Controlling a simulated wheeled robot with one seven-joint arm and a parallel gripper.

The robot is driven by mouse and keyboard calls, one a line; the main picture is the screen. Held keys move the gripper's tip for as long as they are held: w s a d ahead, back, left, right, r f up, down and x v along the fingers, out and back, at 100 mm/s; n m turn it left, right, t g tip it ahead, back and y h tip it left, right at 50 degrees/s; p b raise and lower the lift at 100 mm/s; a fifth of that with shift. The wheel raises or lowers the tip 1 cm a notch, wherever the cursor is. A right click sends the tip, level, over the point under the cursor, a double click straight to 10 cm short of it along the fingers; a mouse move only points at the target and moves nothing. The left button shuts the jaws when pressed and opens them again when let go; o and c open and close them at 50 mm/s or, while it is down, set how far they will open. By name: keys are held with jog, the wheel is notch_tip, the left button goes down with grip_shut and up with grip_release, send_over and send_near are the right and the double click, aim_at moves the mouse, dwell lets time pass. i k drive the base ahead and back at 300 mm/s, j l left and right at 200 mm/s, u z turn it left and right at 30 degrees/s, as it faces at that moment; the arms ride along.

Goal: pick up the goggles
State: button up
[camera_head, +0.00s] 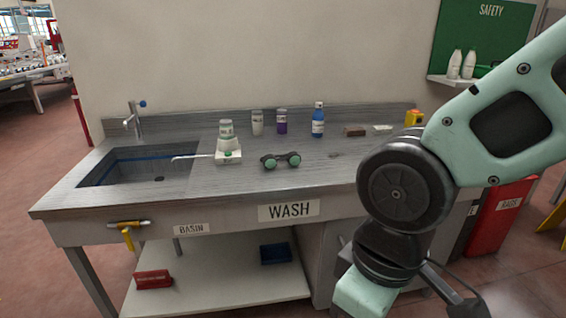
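The goggles (281,160), dark with two pale green round lenses, lie on the grey wash bench (320,170), near the middle of its top and behind the WASH label. They lie to the right of a small white device with a green button. My arm comes in from the right side and bends down in front of the bench's right part. Part of my gripper may show at the lower edge, but its fingertips are not in view. Nothing covers the goggles.
A basin (140,165) with a tap is at the bench's left. A white scale-like device (228,152) stands close to the goggles. A blue bottle (318,119) and jars (282,121) stand behind. A red bin (500,215) stands at right.

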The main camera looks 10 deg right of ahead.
aim_at(270, 161)
jog(key=i+l+u, duration=0.75)
jog(key=i+l, duration=0.15)
jog(key=i+l+u, duration=0.4)
jog(key=l, duration=0.25)
jog(key=k, duration=0.05)
